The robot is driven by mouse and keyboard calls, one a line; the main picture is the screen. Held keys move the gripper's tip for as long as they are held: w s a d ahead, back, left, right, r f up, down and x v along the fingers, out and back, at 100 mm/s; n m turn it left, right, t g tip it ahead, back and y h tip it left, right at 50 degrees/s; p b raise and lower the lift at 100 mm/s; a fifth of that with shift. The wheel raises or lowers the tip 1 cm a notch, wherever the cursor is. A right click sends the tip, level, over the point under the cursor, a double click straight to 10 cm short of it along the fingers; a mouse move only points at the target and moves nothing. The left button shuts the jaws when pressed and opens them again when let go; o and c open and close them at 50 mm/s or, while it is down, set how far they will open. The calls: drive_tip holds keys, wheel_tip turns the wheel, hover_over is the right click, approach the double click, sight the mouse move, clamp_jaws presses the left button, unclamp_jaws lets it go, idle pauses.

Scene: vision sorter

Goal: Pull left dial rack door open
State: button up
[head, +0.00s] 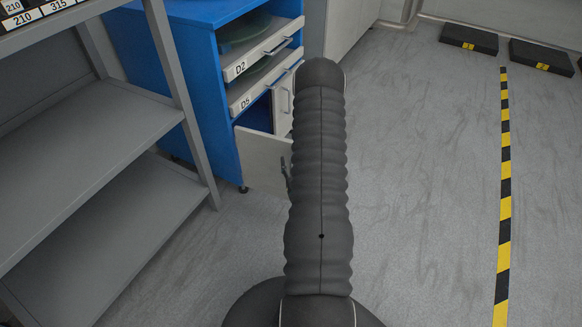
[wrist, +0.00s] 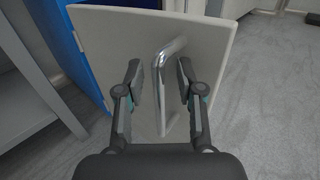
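The left dial rack door (head: 262,160) is a pale panel standing swung out from the lower part of the blue dial rack (head: 206,75). Dark interior shows behind it. In the wrist view the door (wrist: 110,45) fills the middle, with a shiny metal bar handle (wrist: 161,62) on its face. My gripper (wrist: 158,68) is open, with one finger on each side of the handle. Gaps show between the fingers and the bar. In the head view my arm hides most of the gripper and the handle.
Drawers labelled D2 (head: 262,58) and D5 (head: 262,90) sit above the door. The right door (head: 283,105) has its own handle. A grey shelf (head: 85,130) stands close on the left. Open floor (head: 425,170) lies to the right, with a striped line (head: 504,180).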

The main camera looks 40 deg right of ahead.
drive_tip(key=shift+r, duration=3.9)
